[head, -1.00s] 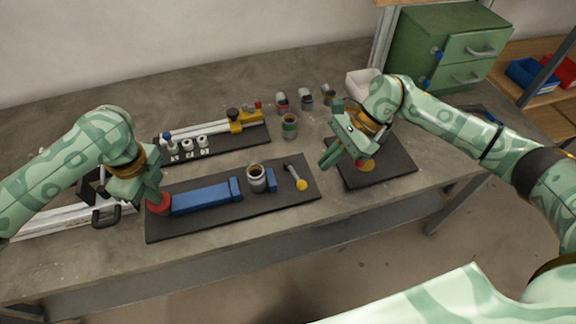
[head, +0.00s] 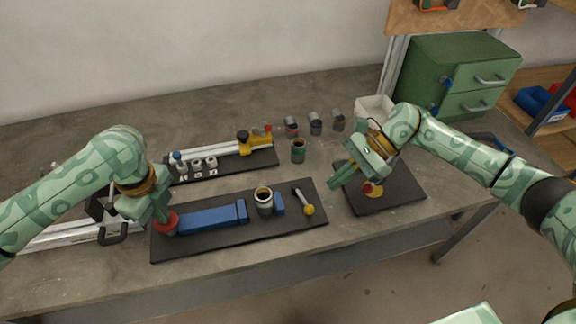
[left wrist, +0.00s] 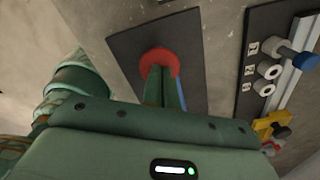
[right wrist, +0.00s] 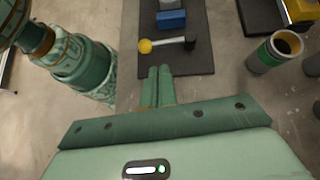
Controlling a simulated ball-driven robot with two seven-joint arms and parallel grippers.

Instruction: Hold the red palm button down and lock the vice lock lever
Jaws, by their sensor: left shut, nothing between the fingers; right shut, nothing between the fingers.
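The red palm button (head: 167,225) sits at the left end of a dark plate, and also shows in the left wrist view (left wrist: 159,60). My left gripper (head: 161,216) is shut and empty, its fingertips at the button's top; I cannot tell how far the button is pressed. A blue vice (head: 212,217) lies along the plate. The lock lever (head: 303,198), a dark-and-grey rod with a yellow knob (head: 309,210), is at the plate's right end. In the right wrist view the lever (right wrist: 172,42) lies crosswise beyond my right gripper (right wrist: 159,70), which is shut, empty and apart from it.
Behind are a second plate with a yellow clamp (head: 256,143) and several cans, one green-banded (head: 298,151). A dark mat (head: 402,193) lies under my right arm. A green drawer cabinet (head: 435,75) stands at the back right.

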